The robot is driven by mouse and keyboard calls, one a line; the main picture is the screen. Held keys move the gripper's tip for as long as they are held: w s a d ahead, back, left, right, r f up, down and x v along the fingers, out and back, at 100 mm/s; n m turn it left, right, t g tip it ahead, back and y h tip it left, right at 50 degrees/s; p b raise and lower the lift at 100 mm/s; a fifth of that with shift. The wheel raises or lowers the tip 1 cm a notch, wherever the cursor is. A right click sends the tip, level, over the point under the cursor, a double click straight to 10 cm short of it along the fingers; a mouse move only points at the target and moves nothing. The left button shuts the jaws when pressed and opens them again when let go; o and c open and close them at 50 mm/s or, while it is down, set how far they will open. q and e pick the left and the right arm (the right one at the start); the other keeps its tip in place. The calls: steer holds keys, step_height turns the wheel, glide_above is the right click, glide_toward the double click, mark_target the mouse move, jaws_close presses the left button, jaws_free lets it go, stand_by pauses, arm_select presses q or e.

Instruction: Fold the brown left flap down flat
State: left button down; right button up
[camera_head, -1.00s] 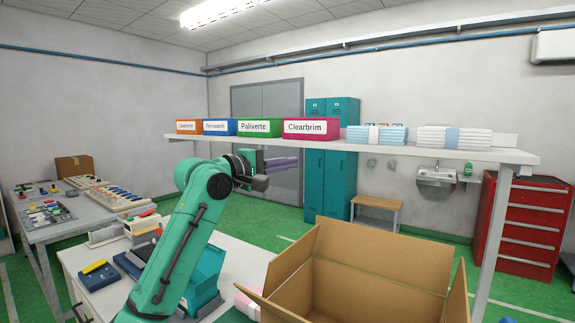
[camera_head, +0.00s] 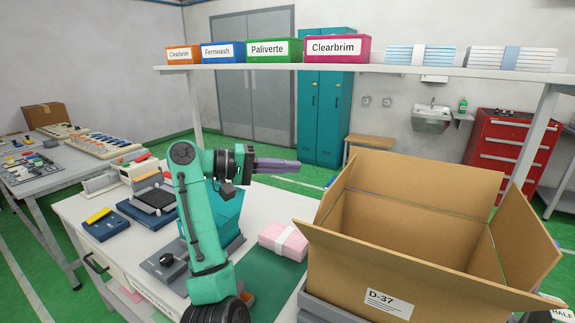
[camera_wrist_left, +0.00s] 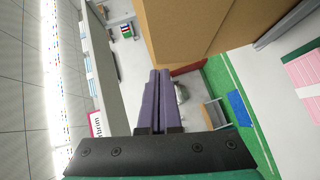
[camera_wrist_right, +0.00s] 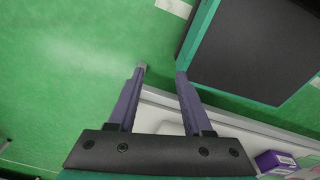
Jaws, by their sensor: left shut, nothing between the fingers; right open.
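The brown open-topped carton (camera_head: 385,275) stands at the right of the head view, with a D-37 label on its near wall. Its left flap (camera_head: 336,190) stands up at the left side, leaning. The back panel also stands up. The near and right flaps splay outward. My left gripper (camera_head: 298,166) is shut and empty, pointing right, left of the left flap and apart from it in the head view. The left wrist view shows its closed purple fingers (camera_wrist_left: 158,75) with brown cardboard (camera_wrist_left: 185,30) beyond them. My right gripper (camera_wrist_right: 161,70) is open and empty above the green floor.
A pink-and-white pack (camera_head: 283,241) lies on the green mat left of the carton. A teal bin (camera_head: 228,208) stands behind my left arm. A shelf (camera_head: 300,68) with labelled coloured boxes and mask stacks runs across behind. Free air lies between my left gripper and the carton.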

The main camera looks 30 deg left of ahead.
arm_select(q)
steer(key=w+d+f+p, duration=0.2)
steer(key=w+d+p, duration=0.1)
steer(key=d, duration=0.4)
steer(key=shift+w+d, duration=0.35)
steer(key=shift+w, duration=0.1)
arm_select(e)
steer(key=r, duration=0.1)
steer(key=a+r, duration=0.1)
steer(key=r, duration=0.1)
steer(key=shift+a+r, duration=0.3)
steer(key=shift+r, duration=0.05)
arm_select(q)
steer(key=shift+a+f, duration=0.1)
steer(key=shift+f, duration=0.05)
steer(key=shift+d, duration=0.2)
arm_select(e)
steer(key=shift+d+r, duration=0.1)
steer(key=shift+d, duration=0.1)
